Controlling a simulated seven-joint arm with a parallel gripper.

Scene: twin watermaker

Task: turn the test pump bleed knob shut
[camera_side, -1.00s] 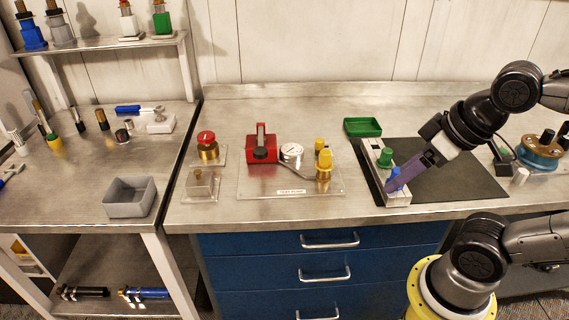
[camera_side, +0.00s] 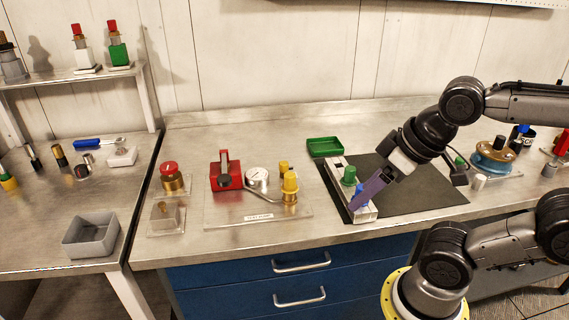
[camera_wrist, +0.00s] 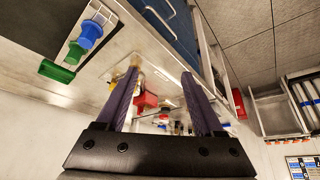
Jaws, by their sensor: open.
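The test pump stands on a clear, labelled base plate (camera_side: 258,219). It has a red body (camera_side: 226,175), a white-faced gauge (camera_side: 258,178) and yellow-topped brass fittings (camera_side: 290,187). A small dark round knob (camera_side: 225,183) shows on the front of the red body; I cannot tell whether it is the bleed knob. In the wrist view the red body (camera_wrist: 147,100) shows beyond my fingers, small and partly hidden.
The pale rack (camera_side: 334,165) holds a green peg (camera_side: 349,175) and a blue peg (camera_side: 361,189) on a dark mat (camera_side: 425,197). A green tray (camera_side: 325,147) lies behind. A brass fitting with a red knob (camera_side: 169,170) stands left of the pump. Bare bench separates pump and rack.

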